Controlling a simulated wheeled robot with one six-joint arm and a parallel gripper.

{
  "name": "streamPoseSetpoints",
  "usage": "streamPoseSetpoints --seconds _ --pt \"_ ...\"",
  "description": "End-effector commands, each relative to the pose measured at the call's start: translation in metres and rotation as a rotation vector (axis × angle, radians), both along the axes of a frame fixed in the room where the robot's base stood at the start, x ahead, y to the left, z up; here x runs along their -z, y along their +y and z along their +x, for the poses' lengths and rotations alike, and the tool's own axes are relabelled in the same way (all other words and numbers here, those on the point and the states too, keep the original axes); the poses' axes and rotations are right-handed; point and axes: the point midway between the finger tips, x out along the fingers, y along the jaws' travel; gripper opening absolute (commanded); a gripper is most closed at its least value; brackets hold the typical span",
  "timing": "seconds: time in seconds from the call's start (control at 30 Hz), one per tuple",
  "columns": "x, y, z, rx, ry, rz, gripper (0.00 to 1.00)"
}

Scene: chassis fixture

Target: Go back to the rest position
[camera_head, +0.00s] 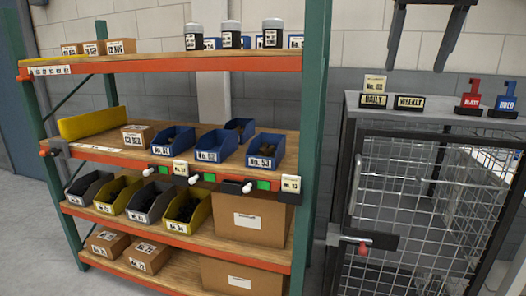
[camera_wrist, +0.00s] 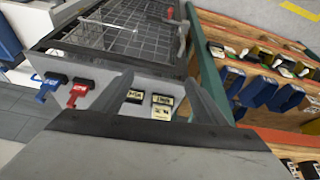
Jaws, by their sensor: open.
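My gripper (camera_head: 414,66) shows at the top right of the head view. The rest position itself is not marked in either view.
On the cabinet top stand the DAILY sign (camera_head: 373,101), the WEEKLY sign (camera_head: 409,103), a red tag holder (camera_head: 470,98) and a blue one (camera_head: 505,101). A shelf rack (camera_head: 313,120) with blue bins (camera_head: 217,145), boxes and canisters (camera_head: 231,35) stands left.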

Motion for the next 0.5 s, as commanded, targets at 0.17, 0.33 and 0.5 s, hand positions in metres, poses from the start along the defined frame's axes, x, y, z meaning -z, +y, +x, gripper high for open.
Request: streamPoseSetpoints --seconds 0.17,0.33,0.5 --pt "0.065 0.001 -0.015 -0.044 0.003 -0.004 0.66" --pt "0.134 0.003 -0.033 -0.085 0.0 -0.003 0.66" --pt "0.212 0.005 -0.057 -0.123 -0.003 -0.001 0.66"
